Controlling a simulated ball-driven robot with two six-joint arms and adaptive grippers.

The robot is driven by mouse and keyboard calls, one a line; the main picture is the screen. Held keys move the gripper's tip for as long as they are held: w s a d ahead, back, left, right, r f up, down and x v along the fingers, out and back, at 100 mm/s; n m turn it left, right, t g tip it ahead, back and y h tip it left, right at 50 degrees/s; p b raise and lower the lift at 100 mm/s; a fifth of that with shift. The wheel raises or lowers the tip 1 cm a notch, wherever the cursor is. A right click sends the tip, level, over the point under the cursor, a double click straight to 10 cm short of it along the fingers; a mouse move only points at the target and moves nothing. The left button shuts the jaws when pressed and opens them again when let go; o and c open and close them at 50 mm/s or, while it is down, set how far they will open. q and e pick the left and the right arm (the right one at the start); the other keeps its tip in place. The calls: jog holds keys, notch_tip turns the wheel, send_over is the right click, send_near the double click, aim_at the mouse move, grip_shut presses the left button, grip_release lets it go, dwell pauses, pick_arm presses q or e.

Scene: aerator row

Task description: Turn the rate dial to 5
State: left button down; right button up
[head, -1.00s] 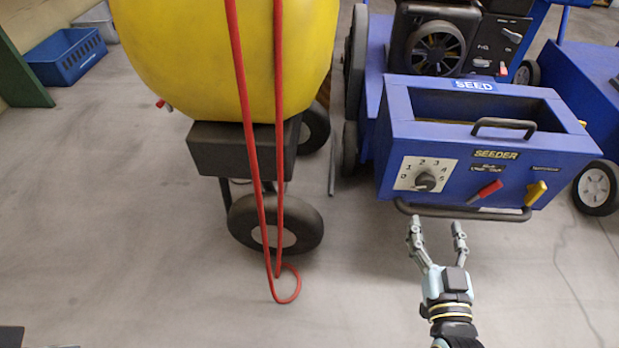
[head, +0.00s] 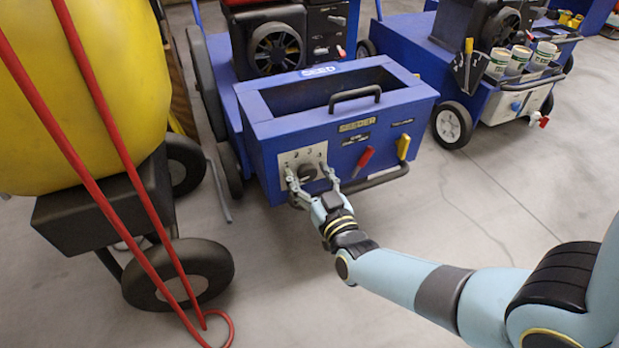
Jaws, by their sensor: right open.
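The rate dial (head: 306,173) is a dark round knob on a pale numbered plate (head: 288,158) at the left of the blue seeder box's (head: 268,139) front face. My right gripper (head: 309,176) is open at the dial, with one finger on each side of it. I cannot tell whether the fingers touch the knob. The gripper hides the lower part of the plate and some of its numbers, so the dial's setting cannot be read. My left gripper is not in view.
A red lever (head: 365,158) and a yellow lever (head: 403,147) are right of the dial. A dark bar (head: 381,178) runs along the box's lower front. A yellow tank (head: 70,90) with red hose stands at left. Another blue machine (head: 497,100) stands at right. Floor between is clear.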

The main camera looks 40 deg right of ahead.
jog(key=c, duration=1.2)
jog(key=shift+o, duration=0.2)
